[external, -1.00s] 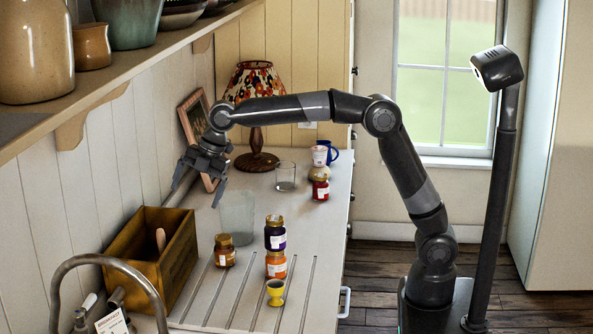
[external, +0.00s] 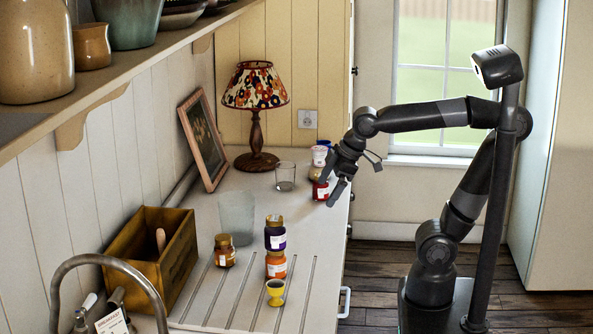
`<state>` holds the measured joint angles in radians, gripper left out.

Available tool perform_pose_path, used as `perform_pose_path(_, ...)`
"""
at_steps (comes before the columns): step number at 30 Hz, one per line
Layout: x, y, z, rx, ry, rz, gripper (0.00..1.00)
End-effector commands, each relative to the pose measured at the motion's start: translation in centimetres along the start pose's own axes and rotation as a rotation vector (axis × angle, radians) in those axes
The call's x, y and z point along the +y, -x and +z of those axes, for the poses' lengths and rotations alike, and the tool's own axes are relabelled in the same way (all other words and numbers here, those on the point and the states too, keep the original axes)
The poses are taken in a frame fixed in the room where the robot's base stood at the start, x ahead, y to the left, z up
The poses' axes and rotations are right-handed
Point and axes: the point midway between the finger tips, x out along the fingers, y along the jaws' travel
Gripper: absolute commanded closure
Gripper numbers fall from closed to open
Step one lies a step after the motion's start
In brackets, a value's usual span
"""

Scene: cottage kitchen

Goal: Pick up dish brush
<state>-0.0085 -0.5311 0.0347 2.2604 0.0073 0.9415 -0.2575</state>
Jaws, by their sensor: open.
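The likely dish brush shows only as a pale wooden handle (external: 160,240) that sticks up inside a brown wooden crate (external: 178,262) at the left of the counter. Its head is hidden by the crate wall. My gripper (external: 352,178) is open and empty. It hangs over the right edge of the counter, in front of the stacked jars at the back, well away from the crate.
A tap (external: 110,262) arches in front. A shelf (external: 100,85) overhangs the left. A lamp (external: 256,120) stands behind.

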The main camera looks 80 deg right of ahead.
Motion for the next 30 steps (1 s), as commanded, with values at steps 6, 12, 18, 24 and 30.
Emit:
perform_pose_path(6, -0.7, -0.8, 6.8, 0.016, -0.211, 0.011, 0.00)
perform_pose_path(12, -1.1, -1.4, 9.2, 0.020, -0.291, 0.011, 0.00)
perform_pose_path(18, -1.1, -1.4, 9.3, 0.019, -0.298, 0.011, 0.12)
perform_pose_path(24, -1.1, -1.4, 9.3, 0.019, -0.297, 0.011, 0.28)
perform_pose_path(30, -1.1, -1.4, 9.3, 0.020, -0.296, 0.011, 0.44)
